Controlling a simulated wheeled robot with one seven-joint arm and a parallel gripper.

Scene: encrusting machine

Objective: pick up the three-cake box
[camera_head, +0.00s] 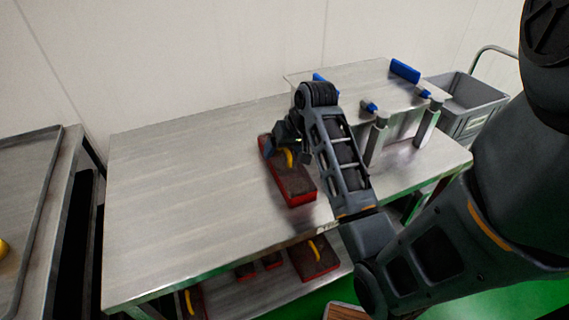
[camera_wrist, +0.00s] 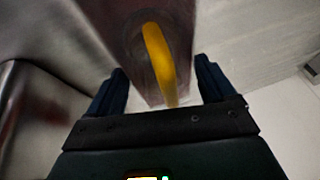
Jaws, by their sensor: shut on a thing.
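A long red-sided box (camera_head: 295,188) with a dark brown top and a yellow curved piece on it is at the worktable's middle, taken as the three-cake box. My gripper (camera_head: 281,147) is at its far end, pointing down. In the wrist view the brown box top (camera_wrist: 122,22) and the yellow piece (camera_wrist: 158,58) lie between my two fingers (camera_wrist: 160,88), which are shut on the box. The finger contacts are partly hidden. I cannot tell whether the box rests on the table or is slightly above it.
The steel worktable (camera_head: 180,190) is clear to the left. A raised steel stand (camera_head: 355,85) with blue parts is at the back right, close to my arm. Several similar red boxes (camera_head: 313,262) lie on the lower shelf. A grey crate (camera_head: 475,110) stands at right.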

